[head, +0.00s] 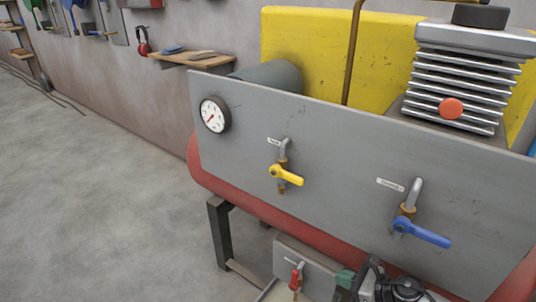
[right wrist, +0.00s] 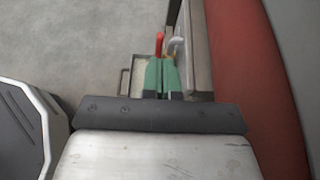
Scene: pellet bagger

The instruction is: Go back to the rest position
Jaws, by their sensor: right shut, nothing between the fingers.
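My right gripper (head: 344,280) shows at the bottom of the head view, low in front of the red tank. Its green fingers are closed together with nothing between them. They also show in the right wrist view (right wrist: 161,76), pointing towards a small valve with a red handle (right wrist: 160,43). The same red-handled valve (head: 295,279) sits on a low grey panel, left of the fingertips in the head view, with a visible gap there. My left gripper is in neither view.
A large grey panel (head: 335,160) carries a gauge (head: 213,115), a yellow-handled valve (head: 286,175) and a blue-handled valve (head: 421,234). The red tank (head: 262,208) lies behind and below it on dark legs (head: 219,235). The concrete floor (head: 90,200) at left is clear.

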